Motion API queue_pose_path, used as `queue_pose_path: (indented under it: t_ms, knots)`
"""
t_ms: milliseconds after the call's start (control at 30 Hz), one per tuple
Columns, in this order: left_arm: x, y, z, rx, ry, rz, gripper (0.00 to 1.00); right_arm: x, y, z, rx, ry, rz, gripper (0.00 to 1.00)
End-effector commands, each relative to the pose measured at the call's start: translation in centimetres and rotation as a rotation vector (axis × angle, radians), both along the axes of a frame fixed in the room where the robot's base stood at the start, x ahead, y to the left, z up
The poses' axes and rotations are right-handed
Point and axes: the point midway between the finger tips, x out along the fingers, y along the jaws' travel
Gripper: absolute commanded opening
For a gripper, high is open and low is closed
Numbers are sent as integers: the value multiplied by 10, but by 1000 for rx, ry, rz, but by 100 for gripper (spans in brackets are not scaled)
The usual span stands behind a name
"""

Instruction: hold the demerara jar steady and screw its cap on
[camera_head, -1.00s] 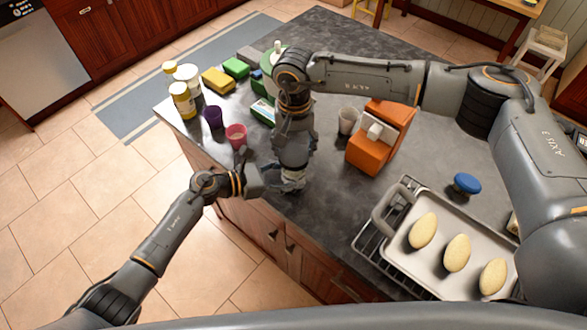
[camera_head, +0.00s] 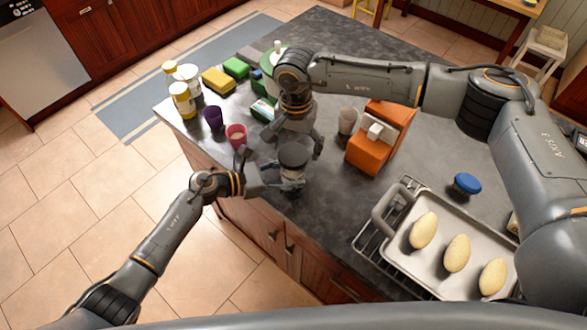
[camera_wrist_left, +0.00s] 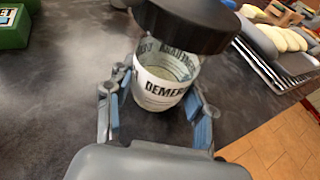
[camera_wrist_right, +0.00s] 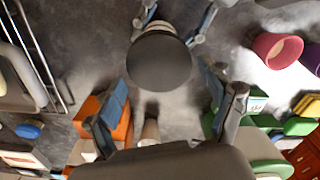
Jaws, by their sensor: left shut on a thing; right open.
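The demerara jar (camera_wrist_left: 165,88) stands upright on the dark counter, its white label showing in the left wrist view. My left gripper (camera_head: 283,183) is shut around its sides, one finger on each side in the left wrist view. The wide dark cap (camera_head: 292,157) sits over the jar's mouth; it also shows in the left wrist view (camera_wrist_left: 187,25) and as a round disc in the right wrist view (camera_wrist_right: 159,63). How tightly it is seated I cannot tell. My right gripper (camera_wrist_right: 168,118) is open, above the cap and apart from it, with nothing between its fingers.
A pink cup (camera_head: 236,135) and purple cup (camera_head: 213,117) stand left of the jar. A pale cup (camera_head: 347,121) and orange box (camera_head: 376,142) stand to its right. A tray (camera_head: 397,247) of loaves lies at the front right. The counter's front edge is close to the jar.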

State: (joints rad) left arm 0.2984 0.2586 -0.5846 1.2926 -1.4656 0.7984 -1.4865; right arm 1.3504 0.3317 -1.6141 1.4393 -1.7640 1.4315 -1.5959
Motion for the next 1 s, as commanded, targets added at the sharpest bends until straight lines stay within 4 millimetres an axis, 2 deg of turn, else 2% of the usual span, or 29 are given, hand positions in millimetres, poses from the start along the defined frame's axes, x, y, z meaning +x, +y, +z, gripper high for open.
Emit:
queue_pose_path:
  t_ms: [600, 1000]
  knots:
    - [0, 0, 0, 0, 0, 0, 0, 0, 1, 47, 3, -1, 1, 82]
    - [0, 0, 0, 0, 0, 0, 0, 0, 1, 49, 2, 0, 1, 82]
